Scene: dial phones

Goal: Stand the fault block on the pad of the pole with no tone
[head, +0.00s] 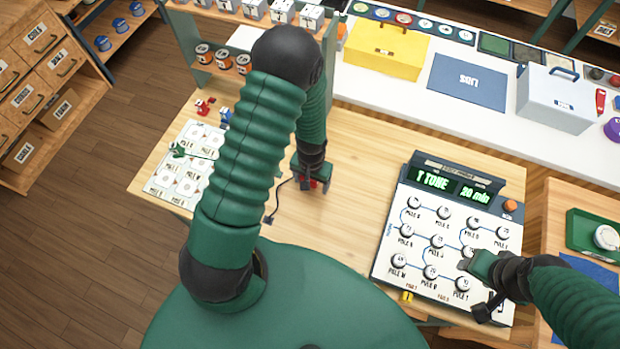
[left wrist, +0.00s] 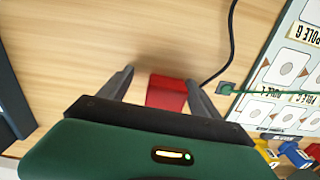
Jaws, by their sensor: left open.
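A red block (left wrist: 166,93) stands between the spread fingers of my left gripper (left wrist: 160,92) in the left wrist view; I cannot tell whether they touch it. In the head view the left gripper (head: 313,180) is low over the bare wood, with a bit of red at its tips. The white pad sheet (head: 165,184) lies to its left, with pole labels partly hidden by my arm.
Small red pieces (head: 203,106) and a blue piece (head: 225,117) lie behind the sheet. A green line crosses the sheet, and a dark cable (head: 275,205) lies near my left gripper. Wood between sheet and panel is mostly clear. A white counter (head: 385,97) with boxes runs behind.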

